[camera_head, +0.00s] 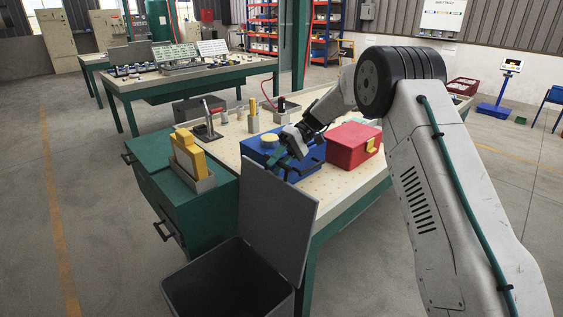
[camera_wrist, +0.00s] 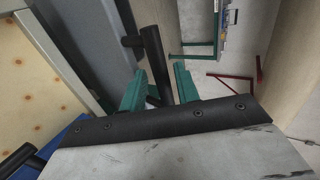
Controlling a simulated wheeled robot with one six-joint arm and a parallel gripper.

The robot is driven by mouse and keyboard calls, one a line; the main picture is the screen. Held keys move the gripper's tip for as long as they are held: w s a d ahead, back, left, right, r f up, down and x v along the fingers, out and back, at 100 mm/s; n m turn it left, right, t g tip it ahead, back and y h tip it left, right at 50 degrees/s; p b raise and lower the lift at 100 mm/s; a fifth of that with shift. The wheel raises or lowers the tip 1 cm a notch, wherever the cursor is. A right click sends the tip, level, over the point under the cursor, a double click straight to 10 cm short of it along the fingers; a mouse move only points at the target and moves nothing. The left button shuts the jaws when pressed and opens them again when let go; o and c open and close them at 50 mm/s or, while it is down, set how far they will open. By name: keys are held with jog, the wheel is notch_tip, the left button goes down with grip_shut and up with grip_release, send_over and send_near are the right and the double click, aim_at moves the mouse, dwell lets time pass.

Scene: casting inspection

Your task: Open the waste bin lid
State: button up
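The waste bin (camera_head: 228,283) stands on the floor at the bottom of the head view, its dark inside showing. Its grey lid (camera_head: 277,215) stands up, raised from the bin's rim. The lid also shows as a grey panel in the wrist view (camera_wrist: 85,40). My gripper (camera_head: 284,165) is by the lid's upper edge. In the wrist view its green fingers (camera_wrist: 160,75) are apart, with a black bar handle (camera_wrist: 153,55) between or just beyond them. A gap shows beside the bar, and I cannot tell whether either finger touches it.
The perforated workbench (camera_head: 338,184) is right behind the lid, with a blue box (camera_head: 262,152) and a red box (camera_head: 352,147) on it. A green drawer cabinet (camera_head: 190,205) stands left of the bin. Open floor (camera_head: 90,230) lies further left.

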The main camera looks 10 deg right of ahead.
jog(key=shift+w+d+r, duration=0.1)
jog(key=shift+d, duration=0.05)
dwell(0.5)
jog(key=v, duration=0.7)
jog(key=shift+w+d, duration=0.15)
jog(key=shift+d, duration=0.15)
jog(key=shift+r, duration=0.15)
